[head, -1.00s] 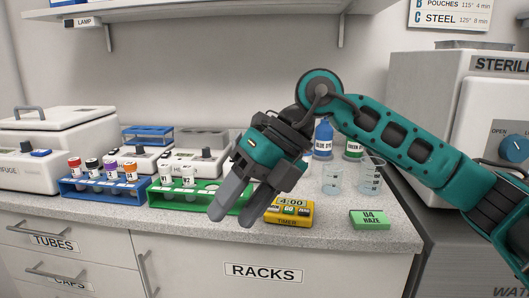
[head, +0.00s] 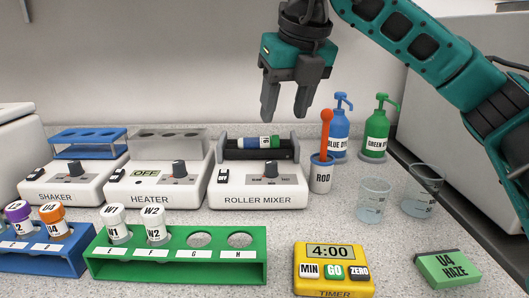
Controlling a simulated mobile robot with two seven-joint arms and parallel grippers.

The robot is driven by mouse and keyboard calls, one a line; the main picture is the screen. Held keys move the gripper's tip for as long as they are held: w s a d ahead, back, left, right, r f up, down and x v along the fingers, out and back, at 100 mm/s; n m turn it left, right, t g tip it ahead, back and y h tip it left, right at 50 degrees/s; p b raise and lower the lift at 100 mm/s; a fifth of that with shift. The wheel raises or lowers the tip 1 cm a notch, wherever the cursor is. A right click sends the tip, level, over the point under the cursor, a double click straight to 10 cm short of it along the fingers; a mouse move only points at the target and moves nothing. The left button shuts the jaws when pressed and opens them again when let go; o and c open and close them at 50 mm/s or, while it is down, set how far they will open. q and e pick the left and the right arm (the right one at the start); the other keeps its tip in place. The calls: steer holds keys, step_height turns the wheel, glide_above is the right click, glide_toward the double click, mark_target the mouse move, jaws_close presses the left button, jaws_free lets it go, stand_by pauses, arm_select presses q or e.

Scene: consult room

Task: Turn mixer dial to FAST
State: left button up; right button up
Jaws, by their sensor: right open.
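The roller mixer (head: 258,192) is a white box with a dark roller cradle on top, at the middle of the counter in the head view. A tube with blue, white and green bands (head: 258,142) lies on its rollers. Its dark dial (head: 270,169) sits on the sloped front, and the marks around it are too small to read. A black-and-white switch (head: 223,176) is left of the dial. My right gripper (head: 285,118) points down with its fingers apart and empty, above the mixer's right rear part. My left gripper is out of view.
The heater (head: 152,192) and shaker (head: 62,190) stand to the left. A cup with an orange-topped rod (head: 320,178) stands close right of the mixer. The green rack (head: 180,265) and yellow timer (head: 333,283) are in front. Dye bottles (head: 376,135) and beakers (head: 373,203) are at right.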

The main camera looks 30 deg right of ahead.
mark_target(272, 162)
steer(key=b+x, duration=0.1)
steer(key=x, duration=0.4)
steer(key=b+x, duration=0.1)
steer(key=x, duration=0.4)
steer(key=shift+s+f, duration=0.1)
steer(key=shift+f, duration=0.35)
steer(key=shift+x, duration=0.8)
steer(key=c, duration=0.3)
jaws_close()
